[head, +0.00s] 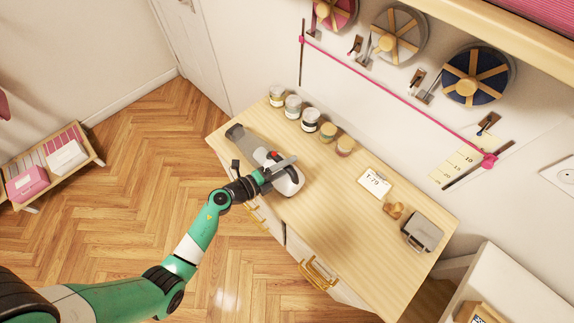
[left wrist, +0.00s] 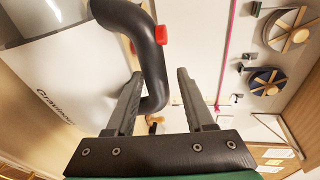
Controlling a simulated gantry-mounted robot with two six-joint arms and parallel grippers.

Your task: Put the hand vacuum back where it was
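The hand vacuum (head: 291,183) lies on the wooden cabinet top (head: 330,208), at its left part. It has a white body, a dark grey nozzle pointing to the back left, and a red button. My left gripper (head: 284,163) is over the vacuum, at its handle. In the left wrist view, the vacuum's white body (left wrist: 60,85) fills the left side. Its black curved handle (left wrist: 152,62) runs down to between the open fingers of my left gripper (left wrist: 157,80). A gap shows beside the handle, and I cannot tell whether either finger touches it. My right gripper is out of view.
Several jars (head: 311,120) stand along the back edge behind the vacuum. A price card (head: 374,182), a small wooden item (head: 394,210) and a grey box (head: 422,232) are to the right. Ribbon reels (head: 475,76) hang on the wall. The middle of the top is clear.

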